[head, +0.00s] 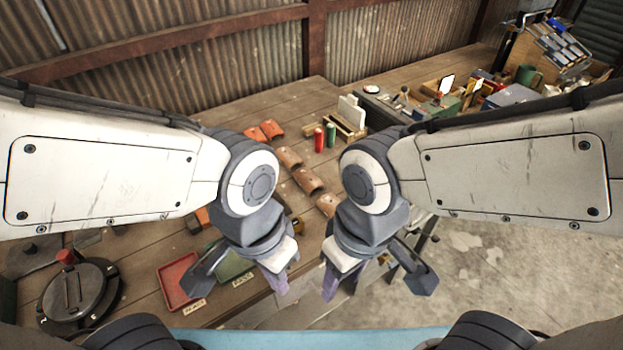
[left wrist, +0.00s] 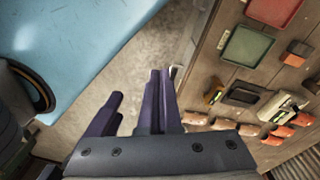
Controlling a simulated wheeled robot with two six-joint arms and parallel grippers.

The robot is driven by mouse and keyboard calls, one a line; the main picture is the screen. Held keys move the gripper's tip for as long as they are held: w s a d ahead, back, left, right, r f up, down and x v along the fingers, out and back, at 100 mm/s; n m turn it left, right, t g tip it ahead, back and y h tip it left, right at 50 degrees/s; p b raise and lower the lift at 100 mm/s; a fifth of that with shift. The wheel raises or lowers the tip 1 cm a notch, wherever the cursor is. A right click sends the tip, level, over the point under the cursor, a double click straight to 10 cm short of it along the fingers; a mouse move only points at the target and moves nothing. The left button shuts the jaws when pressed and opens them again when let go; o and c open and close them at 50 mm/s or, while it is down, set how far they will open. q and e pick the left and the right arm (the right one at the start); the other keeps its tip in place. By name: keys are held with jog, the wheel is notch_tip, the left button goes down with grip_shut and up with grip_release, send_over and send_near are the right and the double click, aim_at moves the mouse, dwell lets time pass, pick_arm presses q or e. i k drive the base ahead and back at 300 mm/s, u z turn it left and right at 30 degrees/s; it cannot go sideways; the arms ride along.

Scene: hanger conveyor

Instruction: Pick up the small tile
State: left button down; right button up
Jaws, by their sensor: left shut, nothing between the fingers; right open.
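Several terracotta tiles lie on the wooden table; which one is the small tile I cannot tell. A row of curved brown tiles (head: 308,180) runs between my arms in the head view, with orange tiles (head: 271,129) behind. An orange-brown piece (head: 203,215) is partly hidden by my left arm. In the left wrist view, curved tiles (left wrist: 283,131) lie at lower right and a brown piece (left wrist: 298,53) lies beside the green tray. My left gripper (head: 276,287) is shut and empty, by the table's front edge. My right gripper (head: 329,287) is open and empty, right of it.
A red tray (head: 178,283) and a green tray (left wrist: 245,50) lie near the table's front. A round dark metal device (head: 78,295) stands at left. Red and green cylinders (head: 331,135) and a wooden rack stand further back. Concrete floor is clear at right.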

aim_at(306, 179)
jog(key=z, duration=0.25)
jog(key=k, duration=0.5)
jog(key=z, duration=1.05)
jog(key=i, duration=1.15)
jog(key=u, duration=0.75)
